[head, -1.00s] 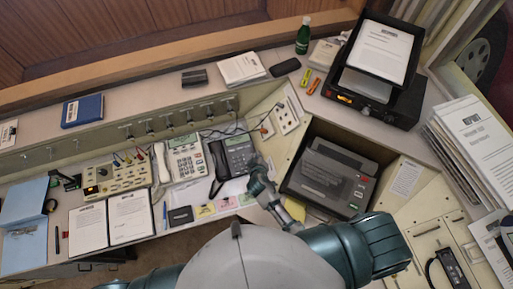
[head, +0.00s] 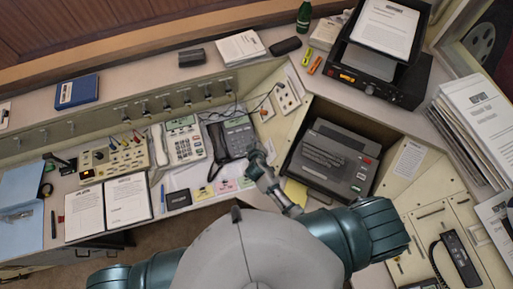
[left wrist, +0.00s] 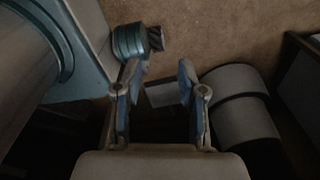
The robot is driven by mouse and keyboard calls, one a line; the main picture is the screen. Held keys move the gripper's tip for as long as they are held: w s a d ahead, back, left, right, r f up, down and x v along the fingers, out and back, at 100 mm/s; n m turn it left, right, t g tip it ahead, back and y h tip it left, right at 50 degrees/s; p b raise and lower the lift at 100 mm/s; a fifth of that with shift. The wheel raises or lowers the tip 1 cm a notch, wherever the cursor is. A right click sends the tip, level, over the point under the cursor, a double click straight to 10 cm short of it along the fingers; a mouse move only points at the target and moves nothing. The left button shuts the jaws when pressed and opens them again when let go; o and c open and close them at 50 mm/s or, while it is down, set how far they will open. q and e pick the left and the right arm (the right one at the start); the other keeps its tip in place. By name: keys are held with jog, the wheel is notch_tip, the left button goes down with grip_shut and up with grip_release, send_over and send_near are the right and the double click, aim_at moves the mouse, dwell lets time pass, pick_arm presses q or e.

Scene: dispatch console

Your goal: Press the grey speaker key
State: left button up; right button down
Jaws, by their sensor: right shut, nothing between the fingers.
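A dark desk phone (head: 238,136) with a small screen and a handset on its left lies on the console. A white phone (head: 184,145) with a keypad stands to its left. The grey speaker key is too small to tell apart on either phone. My right gripper (head: 256,158) is shut and empty, at the lower right corner of the dark phone. Whether it touches the phone cannot be told. My left gripper (left wrist: 158,75) is open and empty in the left wrist view, over the floor away from the phones.
A dark printer-like machine (head: 331,160) stands right of my right gripper. Coloured notes (head: 224,186) and a black wallet-like item (head: 178,199) lie below the phones. A switch box (head: 115,158) stands left. Cables (head: 232,110) run behind the dark phone.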

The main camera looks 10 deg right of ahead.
jog(key=f, duration=0.1)
jog(key=a+f+b, duration=0.1)
jog(key=f+b, duration=0.1)
jog(key=shift+w+a+f, duration=0.3)
jog(key=shift+w+a, duration=0.05)
jog(key=shift+a+f+b, duration=0.15)
jog(key=shift+b, duration=0.15)
jog(key=shift+d, duration=0.8)
jog(key=shift+a, duration=0.65)
jog(key=shift+d, duration=0.5)
jog(key=shift+f, duration=0.2)
jog(key=shift+a+f, duration=0.2)
jog(key=shift+a, duration=0.15)
jog(key=shift+a+r, duration=0.1)
jog(key=shift+a, duration=0.15)
pick_arm(q)
jog(key=f, duration=0.1)
jog(key=a+f, duration=0.1)
jog(key=f, duration=0.2)
jog(key=shift+s+a+f, duration=0.1)
jog(key=shift+a+f, duration=0.1)
jog(key=shift+a, duration=0.1)
pick_arm(e)
jog(key=shift+d, duration=0.15)
